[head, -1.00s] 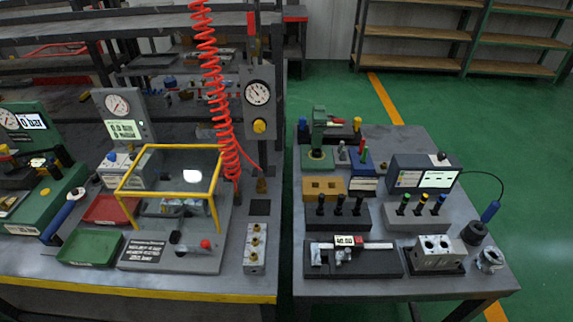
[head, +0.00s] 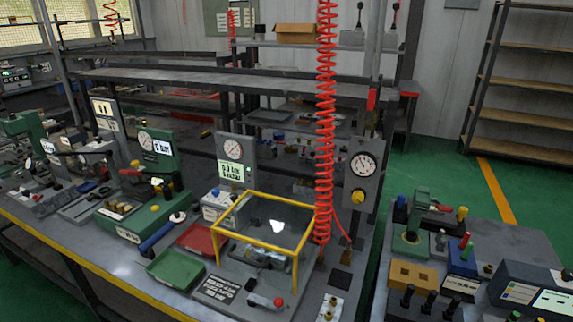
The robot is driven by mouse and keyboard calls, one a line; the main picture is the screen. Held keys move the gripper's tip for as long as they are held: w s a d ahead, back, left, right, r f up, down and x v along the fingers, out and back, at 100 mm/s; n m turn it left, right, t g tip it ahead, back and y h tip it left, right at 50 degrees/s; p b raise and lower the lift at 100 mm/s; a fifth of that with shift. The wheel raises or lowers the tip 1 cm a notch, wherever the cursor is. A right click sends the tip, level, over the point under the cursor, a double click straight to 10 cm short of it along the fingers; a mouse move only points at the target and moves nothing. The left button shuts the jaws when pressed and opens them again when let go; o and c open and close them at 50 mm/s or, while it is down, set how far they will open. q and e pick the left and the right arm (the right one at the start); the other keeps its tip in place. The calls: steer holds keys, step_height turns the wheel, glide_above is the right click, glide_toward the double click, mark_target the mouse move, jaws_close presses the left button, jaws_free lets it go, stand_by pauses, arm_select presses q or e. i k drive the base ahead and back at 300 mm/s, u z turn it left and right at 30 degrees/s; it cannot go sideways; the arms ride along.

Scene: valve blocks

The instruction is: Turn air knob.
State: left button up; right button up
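A yellow knob (head: 358,195) sits low on a grey upright panel, below a round white-faced gauge (head: 363,165). The panel stands at the back right of the workbench, beside a coiled red air hose (head: 325,120) that hangs from above. Neither of my grippers shows in the head view, and nothing touches the knob.
A yellow-framed guard (head: 262,204) stands on the bench left of the knob. A green tray (head: 176,270) and a red tray (head: 203,240) lie left of it. A second table at the right holds a tan block (head: 413,274) and other fixtures. Green floor (head: 440,170) shows behind it.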

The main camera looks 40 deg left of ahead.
mark_target(234, 197)
steer(key=u, duration=3.5)
steer(key=i, duration=2.15)
steer(key=z, duration=2)
